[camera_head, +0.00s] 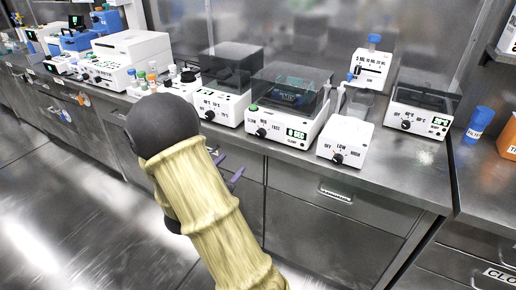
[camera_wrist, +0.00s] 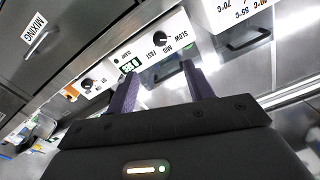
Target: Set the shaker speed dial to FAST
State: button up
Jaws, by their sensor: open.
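The shaker (camera_head: 308,127) is a white box with a clear dark-tinted lid, on the steel bench at the middle. Its sloped front has a small speed dial (camera_head: 262,133) with SLOW, MID and FAST marks and a green display. The dial's setting is too small to read. In the wrist view the shaker's front panel (camera_wrist: 150,44) shows upside down ahead of the fingers. My gripper (camera_head: 231,168) has purple fingers, open and empty, in front of the bench and below the shaker, apart from the dial. The fingers also show in the wrist view (camera_wrist: 158,70).
A white device with an OFF-LOW-HIGH knob (camera_head: 346,140) stands right of the shaker. A lidded heater (camera_head: 226,82) stands left of it, another (camera_head: 420,107) farther right. Drawers with handles run below the bench; floor in front is clear.

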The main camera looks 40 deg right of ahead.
aim_at(259, 135)
jog(key=shift+d, duration=0.1)
jog(key=x, duration=1.7)
jog(key=shift+d+b, duration=0.15)
jog(key=shift+b, duration=0.2)
jog(key=c, duration=1)
